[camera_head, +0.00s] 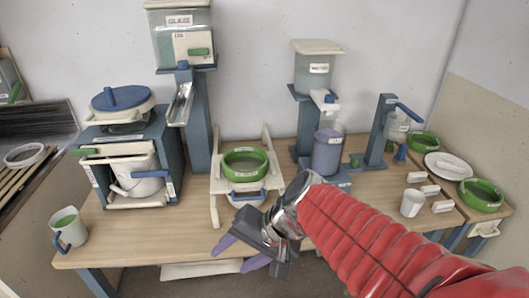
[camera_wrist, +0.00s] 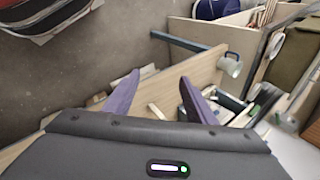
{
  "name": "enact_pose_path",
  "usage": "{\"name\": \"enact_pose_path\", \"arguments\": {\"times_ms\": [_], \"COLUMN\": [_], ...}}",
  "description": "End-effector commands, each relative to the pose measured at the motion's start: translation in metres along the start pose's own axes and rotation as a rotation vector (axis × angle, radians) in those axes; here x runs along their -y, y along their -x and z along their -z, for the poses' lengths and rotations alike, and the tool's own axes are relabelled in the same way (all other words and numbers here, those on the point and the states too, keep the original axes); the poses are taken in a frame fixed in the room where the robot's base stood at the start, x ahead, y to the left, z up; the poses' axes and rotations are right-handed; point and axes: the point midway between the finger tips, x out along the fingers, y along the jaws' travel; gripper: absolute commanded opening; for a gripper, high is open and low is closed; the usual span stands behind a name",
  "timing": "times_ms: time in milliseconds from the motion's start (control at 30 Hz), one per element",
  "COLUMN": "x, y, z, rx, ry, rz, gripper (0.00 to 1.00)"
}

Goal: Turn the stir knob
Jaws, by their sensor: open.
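A blue round knob with a raised bar grip (camera_head: 121,97) sits on top of the blue machine (camera_head: 172,150) at the left of the table. It looks like the stir knob, but I cannot read a label on it. A white bucket (camera_head: 143,178) stands in the machine's front opening. My gripper (camera_head: 241,254) is over the table's front edge, well right of and below the knob in the head view. Its two purple fingers are apart with nothing between them, as the wrist view also shows (camera_wrist: 160,80). I cannot make out the knob in the wrist view.
A blue-handled mug (camera_head: 68,229) stands at the table's front left. A green-rimmed bowl (camera_head: 245,164) sits in a white frame mid-table. A blue container (camera_head: 327,151) stands under a dispenser. A white cup (camera_head: 412,203) and another green bowl (camera_head: 480,194) are at right. The front-left tabletop is mostly clear.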

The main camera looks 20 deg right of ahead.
Motion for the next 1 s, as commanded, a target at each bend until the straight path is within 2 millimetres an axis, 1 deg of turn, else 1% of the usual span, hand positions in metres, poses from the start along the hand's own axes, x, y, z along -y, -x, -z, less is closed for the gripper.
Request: {"name": "enact_pose_path", "arguments": {"times_ms": [33, 100, 233, 400, 500, 633, 900, 1000], "x": [-0.001, -0.006, -0.014, -0.021, -0.023, -0.024, -0.024, -0.024], "y": [0.006, 0.014, 0.032, 0.058, 0.071, 0.080, 0.081, 0.081], "z": [-0.006, -0.011, -0.014, -0.011, -0.007, -0.004, -0.003, -0.003], "rx": [-0.013, -0.033, -0.082, -0.164, -0.203, -0.231, -0.234, -0.234], "ry": [0.078, 0.182, 0.370, 0.588, 0.672, 0.726, 0.733, 0.733], "rz": [-0.035, -0.092, -0.195, -0.317, -0.368, -0.402, -0.409, -0.408], "gripper": [0.51, 0.51, 0.51, 0.51, 0.51, 0.51, 0.51, 0.44]}}
